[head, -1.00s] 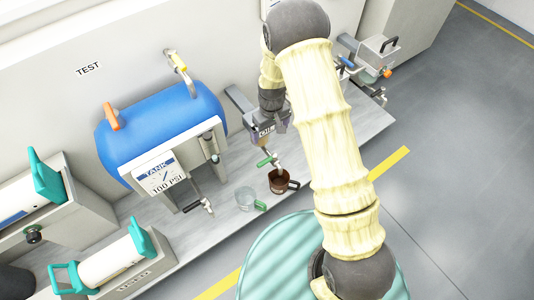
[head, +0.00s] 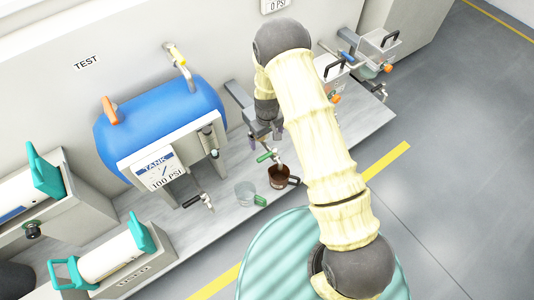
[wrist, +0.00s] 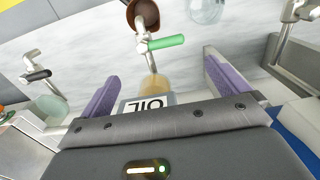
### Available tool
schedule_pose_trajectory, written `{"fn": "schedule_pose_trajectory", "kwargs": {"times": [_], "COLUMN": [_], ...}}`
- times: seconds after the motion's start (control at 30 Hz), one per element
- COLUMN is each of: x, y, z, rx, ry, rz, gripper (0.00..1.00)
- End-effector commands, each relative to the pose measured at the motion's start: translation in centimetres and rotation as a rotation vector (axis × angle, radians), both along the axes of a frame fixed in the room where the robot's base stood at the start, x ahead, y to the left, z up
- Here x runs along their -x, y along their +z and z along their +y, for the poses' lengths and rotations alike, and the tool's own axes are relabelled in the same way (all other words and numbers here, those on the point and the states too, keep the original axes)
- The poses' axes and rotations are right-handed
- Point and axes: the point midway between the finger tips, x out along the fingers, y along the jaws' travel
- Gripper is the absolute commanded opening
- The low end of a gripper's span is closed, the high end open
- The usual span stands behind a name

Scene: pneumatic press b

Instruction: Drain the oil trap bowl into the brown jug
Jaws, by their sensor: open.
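The oil trap, with a block marked OIL (wrist: 148,103) and an amber bowl (wrist: 155,84), shows in the wrist view between my gripper's fingers. A thin metal drain with a green lever (wrist: 167,43) runs from the bowl to the brown jug (wrist: 143,13). The lever sticks out sideways across the drain. In the head view the brown jug (head: 280,178) stands on the bench under the drain end, and the green lever (head: 264,156) shows just above it. My gripper (wrist: 163,88) is open, its purple pads apart on either side of the trap. My arm partly hides the trap in the head view.
A clear jug with a green handle (head: 245,193) stands left of the brown jug. A blue tank (head: 160,118) with a gauge and drain tap (head: 205,202) is further left. Boxes with black handles (head: 380,45) stand right. The bench edge is close in front.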

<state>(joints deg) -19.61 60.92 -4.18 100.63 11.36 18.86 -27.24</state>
Motion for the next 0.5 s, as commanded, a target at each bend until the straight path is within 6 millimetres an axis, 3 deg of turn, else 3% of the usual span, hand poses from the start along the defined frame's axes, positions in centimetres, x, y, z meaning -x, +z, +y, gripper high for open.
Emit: {"fn": "schedule_pose_trajectory", "kwargs": {"times": [0.03, 0.5], "x": [0.1, 0.1], "y": [-1.3, -9.4], "z": [0.0, 0.0], "rx": [0.001, 0.0], "ry": [0.0, 0.0], "rz": [0.003, 0.002], "gripper": [1.0, 1.0]}}
